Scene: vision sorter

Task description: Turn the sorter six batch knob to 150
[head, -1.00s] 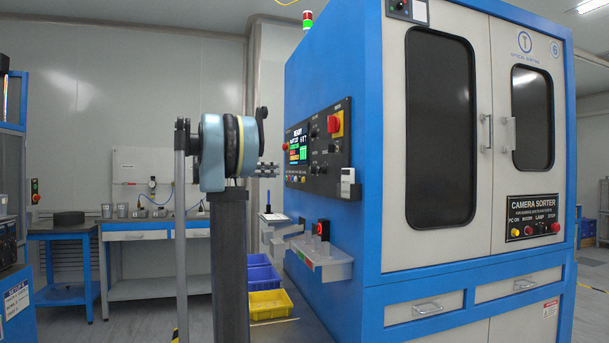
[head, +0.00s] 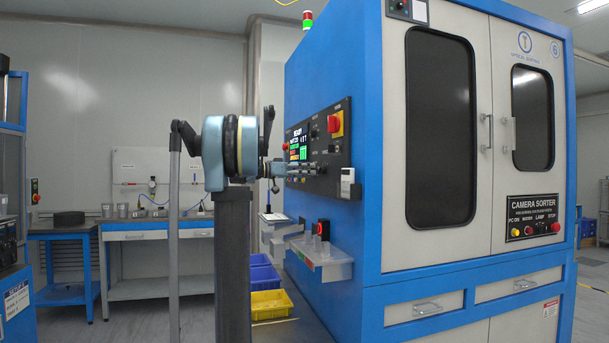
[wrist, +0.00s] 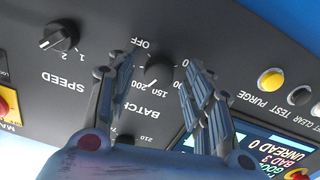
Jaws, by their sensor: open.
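The batch knob (wrist: 160,74) is a dark round knob on the black control panel of sorter six. In the wrist view it shows upside down, with the word BATCH and a number scale beside it. My gripper (wrist: 158,68) is open, with one finger on each side of the knob and a gap visible on both sides. In the head view my gripper (head: 300,168) is at the control panel (head: 345,152), and the knob cannot be told apart behind the fingers.
The speed knob (wrist: 60,37) is left of my fingers in the wrist view. A red emergency knob (head: 334,124) is higher on the panel. A shelf bracket (head: 325,262) juts out below.

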